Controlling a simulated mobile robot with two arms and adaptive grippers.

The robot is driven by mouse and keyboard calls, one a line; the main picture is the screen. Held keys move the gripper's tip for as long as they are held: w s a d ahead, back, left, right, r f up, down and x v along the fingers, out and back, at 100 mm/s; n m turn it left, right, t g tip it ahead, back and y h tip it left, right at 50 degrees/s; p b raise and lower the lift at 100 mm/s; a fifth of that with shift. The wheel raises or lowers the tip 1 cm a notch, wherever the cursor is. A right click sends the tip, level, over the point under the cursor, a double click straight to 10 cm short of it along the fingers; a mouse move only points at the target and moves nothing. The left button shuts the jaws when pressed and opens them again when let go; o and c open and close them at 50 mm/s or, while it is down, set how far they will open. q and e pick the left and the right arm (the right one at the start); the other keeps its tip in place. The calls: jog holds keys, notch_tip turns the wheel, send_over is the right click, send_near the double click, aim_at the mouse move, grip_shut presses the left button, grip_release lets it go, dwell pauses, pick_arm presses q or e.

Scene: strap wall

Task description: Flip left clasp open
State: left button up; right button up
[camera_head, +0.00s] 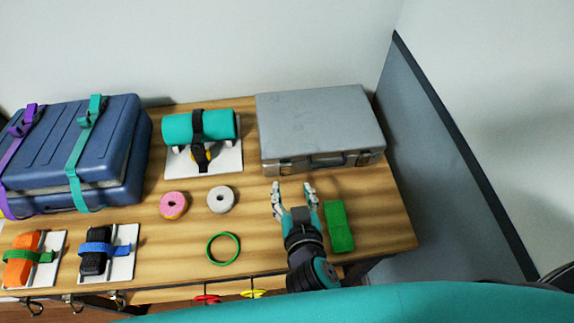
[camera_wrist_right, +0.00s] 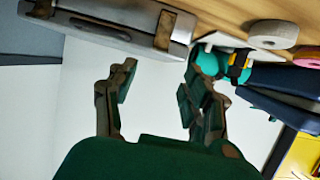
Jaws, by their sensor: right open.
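A grey metal case (camera_head: 320,125) lies shut at the back right of the table, with a handle at the middle of its front. Its left clasp (camera_head: 271,167) is on the left of the front face, and its right clasp (camera_head: 376,157) near the right corner. My right gripper (camera_head: 293,187) is open and empty just in front of the case, near the left clasp and apart from it. In the right wrist view the case (camera_wrist_right: 105,25) and the left clasp (camera_wrist_right: 165,30) show beyond the open fingers (camera_wrist_right: 160,82). My left gripper is not in view.
A green block (camera_head: 339,226) lies right of my right gripper. A white roll (camera_head: 221,200), a pink donut (camera_head: 174,205) and a green ring (camera_head: 223,248) lie to its left. A strapped teal cylinder (camera_head: 180,127) and a blue suitcase (camera_head: 110,130) stand further left.

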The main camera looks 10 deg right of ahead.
aim_at(287, 166)
jog(key=b+x, duration=0.1)
jog(key=x, duration=0.8)
jog(key=shift+w+f+b, duration=0.15)
jog(key=shift+b, duration=0.25)
jog(key=shift+w+f, duration=0.1)
jog(key=shift+w, duration=0.2)
jog(key=c, duration=1)
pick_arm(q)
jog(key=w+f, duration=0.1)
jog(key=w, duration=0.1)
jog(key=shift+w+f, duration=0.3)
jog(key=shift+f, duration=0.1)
pick_arm(e)
grip_shut()
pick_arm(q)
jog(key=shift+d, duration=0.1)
